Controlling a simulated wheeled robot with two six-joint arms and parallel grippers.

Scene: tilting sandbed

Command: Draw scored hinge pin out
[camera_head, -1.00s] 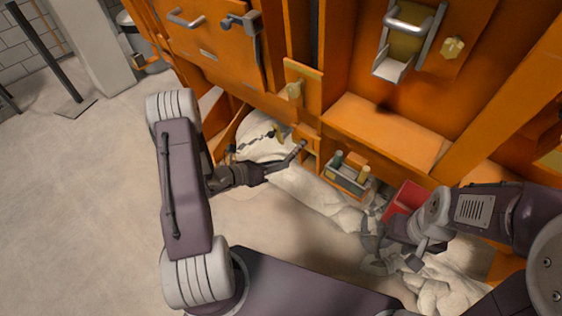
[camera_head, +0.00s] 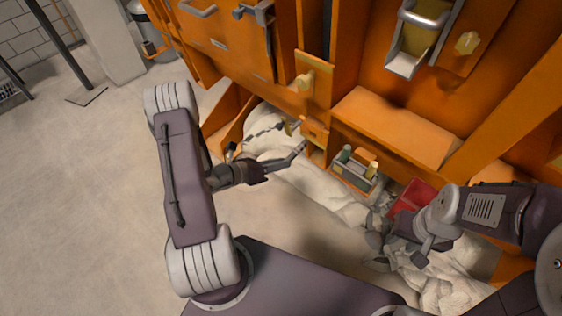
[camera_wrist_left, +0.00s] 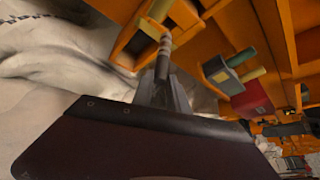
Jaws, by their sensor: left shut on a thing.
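The scored hinge pin (camera_head: 299,149) is a thin dark rod with ring marks near its far end. My left gripper (camera_head: 283,163) is shut on it and holds it slanting up toward the orange frame. In the left wrist view the ringed pin (camera_wrist_left: 163,58) stands out from the fingers (camera_wrist_left: 161,85). Its far end overlaps an orange block (camera_wrist_left: 150,28) there; in the head view it appears just short of that block (camera_head: 315,130). I cannot tell whether they touch. My right gripper (camera_head: 382,252) is low at the right over pale rubble; its finger opening is unclear.
A caddy (camera_head: 352,172) with coloured handles stands right of the pin. A red box (camera_head: 415,197) lies beside my right gripper. Pale lumpy sand or cloth (camera_head: 320,190) runs below the orange frame (camera_head: 395,125). The floor at left (camera_head: 80,200) is clear.

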